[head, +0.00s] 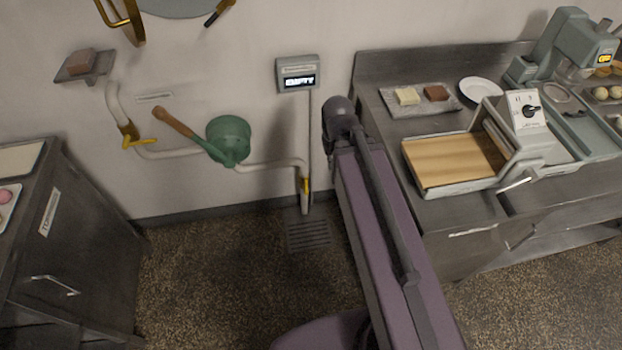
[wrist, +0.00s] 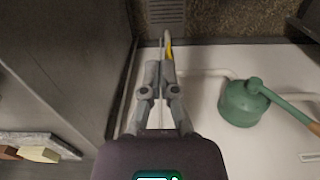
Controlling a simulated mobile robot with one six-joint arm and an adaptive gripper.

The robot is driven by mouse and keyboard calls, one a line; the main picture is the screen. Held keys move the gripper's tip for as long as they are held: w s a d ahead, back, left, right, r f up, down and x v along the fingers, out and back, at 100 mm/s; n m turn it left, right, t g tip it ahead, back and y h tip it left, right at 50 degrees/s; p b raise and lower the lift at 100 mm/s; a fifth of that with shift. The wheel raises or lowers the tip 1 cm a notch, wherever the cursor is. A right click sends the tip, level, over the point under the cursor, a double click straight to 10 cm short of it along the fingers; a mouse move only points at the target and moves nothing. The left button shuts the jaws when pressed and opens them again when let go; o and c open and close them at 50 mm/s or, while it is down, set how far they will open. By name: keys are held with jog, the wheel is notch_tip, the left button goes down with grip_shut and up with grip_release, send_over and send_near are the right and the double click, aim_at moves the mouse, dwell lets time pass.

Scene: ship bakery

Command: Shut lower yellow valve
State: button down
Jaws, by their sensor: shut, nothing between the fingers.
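The lower yellow valve (head: 306,185) sits low on the pale pipe where it drops towards the floor grate. Its handle lies along the vertical pipe. In the wrist view, turned upside down, part of the yellow valve (wrist: 169,50) shows just past my fingertips. My gripper (wrist: 160,66) is shut and empty, pointing at the valve; I cannot tell whether it touches it. In the head view my gripper is not visible. A second yellow valve (head: 140,142) sits higher on the pipe at left, its handle roughly level.
A green hand pump (head: 229,139) with a wooden handle joins the pipe. A display box (head: 298,76) hangs above on the wall. A steel counter (head: 405,127) stands at right, a dark cabinet (head: 80,235) at left. A floor grate (head: 308,234) lies below the lower valve.

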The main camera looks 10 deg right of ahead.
aim_at(306, 183)
jog(key=w+d+f+m+y+b, duration=0.1)
jog(key=w+d+f+m+b, duration=0.2)
jog(key=w+f+m+b, duration=0.7)
jog(key=w+d+f+m+y+b, duration=0.1)
jog(key=w+d+f+m+b, duration=0.2)
jog(key=w+f+m+b, duration=0.7)
jog(key=shift+w+f+t+y+b, duration=0.2)
jog(key=shift+w+f+b, duration=1.8)
jog(key=shift+f+b, duration=2.4)
jog(key=shift+w+f+t+y+b, duration=0.15)
jog(key=shift+w+f+b, duration=1.85)
jog(key=shift+f+b, duration=2.3)
jog(key=shift+b, duration=0.3)
jog(key=w+a+f+b, duration=0.1)
jog(key=a+f+b, duration=0.5)
jog(key=f+b, duration=0.3)
jog(key=shift+a+f, duration=0.2)
jog(key=shift+w+d, duration=0.1)
